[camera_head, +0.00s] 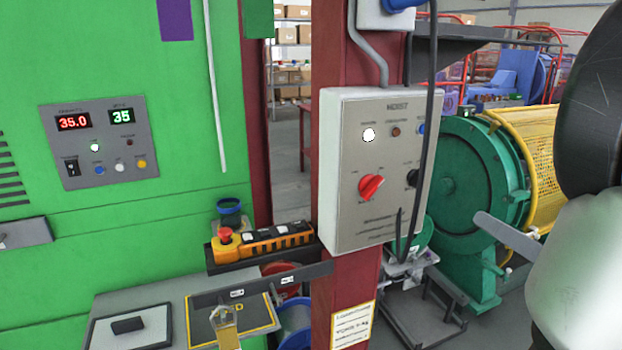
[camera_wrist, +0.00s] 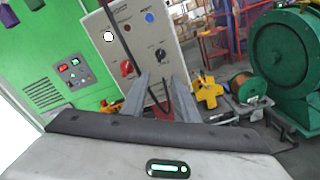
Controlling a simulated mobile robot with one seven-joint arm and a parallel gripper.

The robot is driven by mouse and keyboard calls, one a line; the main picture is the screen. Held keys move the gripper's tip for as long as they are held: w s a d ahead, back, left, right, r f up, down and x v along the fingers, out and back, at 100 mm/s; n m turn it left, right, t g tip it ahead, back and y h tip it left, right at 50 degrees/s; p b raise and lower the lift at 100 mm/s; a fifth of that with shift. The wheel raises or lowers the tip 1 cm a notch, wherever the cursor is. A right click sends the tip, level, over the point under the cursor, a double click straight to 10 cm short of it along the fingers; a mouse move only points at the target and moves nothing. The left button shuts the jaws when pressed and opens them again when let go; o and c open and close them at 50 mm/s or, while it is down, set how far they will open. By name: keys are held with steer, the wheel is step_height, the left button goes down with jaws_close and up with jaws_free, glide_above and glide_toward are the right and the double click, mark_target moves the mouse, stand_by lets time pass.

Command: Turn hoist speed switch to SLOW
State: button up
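The grey hoist box (camera_head: 345,215) is fixed to a dark red post. Its front carries a red knob (camera_head: 371,186) at lower left and a black knob (camera_head: 412,178) at right. Their small labels are too blurred to read, so I cannot tell which is the speed switch or its setting. The wrist view shows the box (camera_wrist: 170,28), red knob (camera_wrist: 127,68) and black knob (camera_wrist: 161,55) beyond the fingertips. My gripper (camera_wrist: 160,78) is open and empty, its fingers apart. In the head view, one finger (camera_head: 508,236) shows right of the box, apart from it.
A black cable (camera_head: 431,100) hangs in front of the box. A yellow pendant with a red button (camera_head: 265,243) sits on a ledge at lower left. A green machine (camera_head: 470,185) with a yellow guard (camera_head: 530,150) stands behind at right. A green cabinet (camera_head: 120,230) fills the left.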

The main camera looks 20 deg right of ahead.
mark_target(421, 180)
steer(key=w, duration=1.1)
steer(key=w+a, duration=0.1)
steer(key=w, duration=0.5)
steer(key=shift+w+a+r+p, duration=0.1)
steer(key=shift+w+p, duration=0.05)
steer(key=shift+p, duration=0.2)
jaws_close()
